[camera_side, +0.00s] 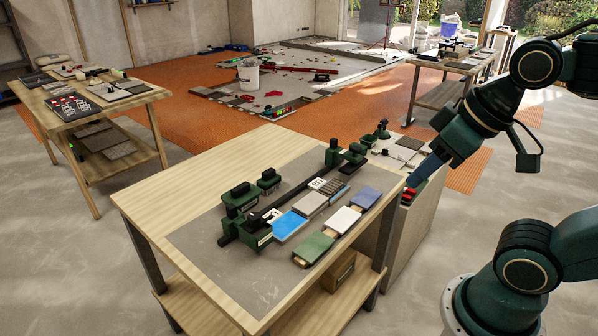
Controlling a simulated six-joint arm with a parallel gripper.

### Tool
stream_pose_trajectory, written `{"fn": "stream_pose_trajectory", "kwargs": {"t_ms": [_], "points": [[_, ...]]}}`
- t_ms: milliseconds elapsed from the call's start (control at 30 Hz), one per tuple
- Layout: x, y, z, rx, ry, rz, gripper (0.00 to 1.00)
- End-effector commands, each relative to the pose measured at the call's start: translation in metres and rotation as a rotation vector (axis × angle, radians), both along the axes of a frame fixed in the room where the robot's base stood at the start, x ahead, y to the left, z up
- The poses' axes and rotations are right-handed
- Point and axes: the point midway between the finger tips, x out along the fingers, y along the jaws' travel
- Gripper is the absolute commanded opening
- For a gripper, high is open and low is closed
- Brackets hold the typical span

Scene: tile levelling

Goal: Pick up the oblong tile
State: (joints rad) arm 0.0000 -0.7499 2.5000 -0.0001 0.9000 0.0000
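Several tiles lie on the grey mat of the near table. In the front row are a green tile (313,247), a white tile (342,220) and a slate-blue tile (366,197). Behind them are a bright blue tile (289,226), a grey tile (311,203) and a dark ribbed tile (333,187). The green tile looks somewhat longer than wide; I cannot tell for sure which tile is the oblong one. My gripper (416,181) is at the table's right end, away from these tiles. A dark blue shape shows at its end; its fingers are too small to read.
A green clamp-like fixture with a dark rail (290,199) runs along the back of the tiles. Two dark green blocks (268,180) stand behind it. A side cabinet (412,228) adjoins the table's right edge. The table's left part (170,190) is bare.

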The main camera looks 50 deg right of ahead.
Motion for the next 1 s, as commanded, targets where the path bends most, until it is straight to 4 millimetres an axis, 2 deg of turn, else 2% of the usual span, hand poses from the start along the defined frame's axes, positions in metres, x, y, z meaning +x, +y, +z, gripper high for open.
{"fn": "stream_pose_trajectory", "kwargs": {"t_ms": [433,633,1000], "points": [[0.0,0.0,0.0,0.0,0.0,0.0,0.4],[0.0,0.0,0.0,0.0,0.0,0.0,0.79],[0.0016,-0.0007,0.0006,0.002,0.002,-0.008,0.8]]}}
